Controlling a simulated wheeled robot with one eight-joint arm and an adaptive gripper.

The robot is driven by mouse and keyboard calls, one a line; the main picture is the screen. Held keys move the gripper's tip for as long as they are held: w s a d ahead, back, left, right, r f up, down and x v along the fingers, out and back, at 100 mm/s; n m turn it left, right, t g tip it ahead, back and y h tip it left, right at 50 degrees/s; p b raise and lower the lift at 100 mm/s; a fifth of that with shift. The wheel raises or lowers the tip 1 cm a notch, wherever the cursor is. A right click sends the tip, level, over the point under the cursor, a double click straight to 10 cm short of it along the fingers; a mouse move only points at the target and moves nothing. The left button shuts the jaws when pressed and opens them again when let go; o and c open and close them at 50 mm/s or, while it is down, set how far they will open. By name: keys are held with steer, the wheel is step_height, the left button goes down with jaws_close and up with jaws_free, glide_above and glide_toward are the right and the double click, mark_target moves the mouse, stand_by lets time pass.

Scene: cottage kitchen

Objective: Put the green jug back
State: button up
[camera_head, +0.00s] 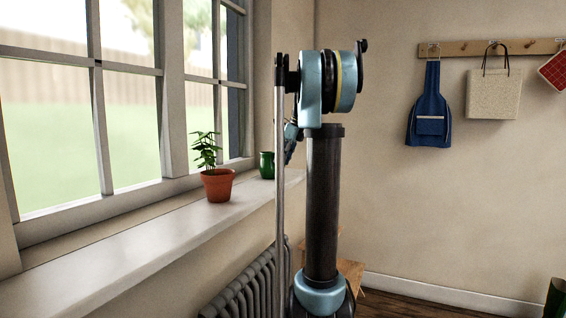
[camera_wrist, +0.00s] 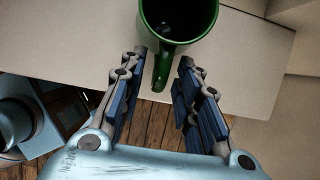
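The green jug (camera_head: 266,165) stands upright on the white windowsill (camera_head: 150,235), toward its far end, partly behind my arm in the head view. In the wrist view the jug (camera_wrist: 180,40) shows from above, open-topped, with its handle (camera_wrist: 162,72) pointing toward my gripper. My gripper (camera_wrist: 163,72) is open, its two blue-padded fingers on either side of the handle, with gaps visible on both sides. In the head view my gripper is mostly hidden behind my arm beside the jug.
A potted plant (camera_head: 217,185) in a terracotta pot stands on the sill, left of the jug. A radiator (camera_head: 245,290) is below the sill. A peg rail (camera_head: 480,48) with a blue apron (camera_head: 429,115) and a bag (camera_head: 494,95) hangs on the wall at right.

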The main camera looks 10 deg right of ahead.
steer(key=v, duration=1.2)
steer(key=s+a+f+n+h, duration=0.1)
steer(key=s+a+f+n, duration=0.3)
steer(key=s+f+n, duration=0.45)
steer(key=s+a+f+n+h, duration=0.1)
steer(key=s+a+f+n, duration=0.3)
steer(key=s+f, duration=0.75)
steer(key=s+f+n+h, duration=0.1)
steer(key=s+f+n, duration=1.2)
steer(key=s+f, duration=0.6)
step_height(320, 180, down, 3)
steer(key=shift+s+d+f+g+h, duration=0.2)
steer(key=shift+s+d+g+h, duration=0.05)
steer(key=shift+g+h, duration=0.05)
steer(key=shift+w, duration=0.1)
steer(key=shift+w+f, duration=0.2)
steer(key=shift+w, duration=0.2)
